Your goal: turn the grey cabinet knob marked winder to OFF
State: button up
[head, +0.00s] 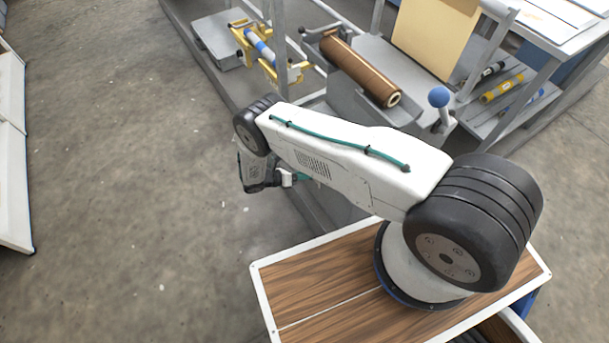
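No knob marked winder and no grey cabinet that I can identify show in the head view. My arm stretches from the lower right toward the left, over the near edge of the press.
The grey press frame (362,100) bears a brown roll (360,68). A blue ball-topped lever (439,97) stands right of it. Yellow brackets (297,71) hold a blue-and-white roller (259,47). A white panel (12,150) stands far left. Open concrete floor lies between.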

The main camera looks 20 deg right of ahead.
jog(key=shift+n, duration=0.4)
jog(key=o, duration=1)
jog(key=v, duration=0.7)
jog(key=shift+w+a, duration=0.15)
jog(key=shift+a, duration=0.2)
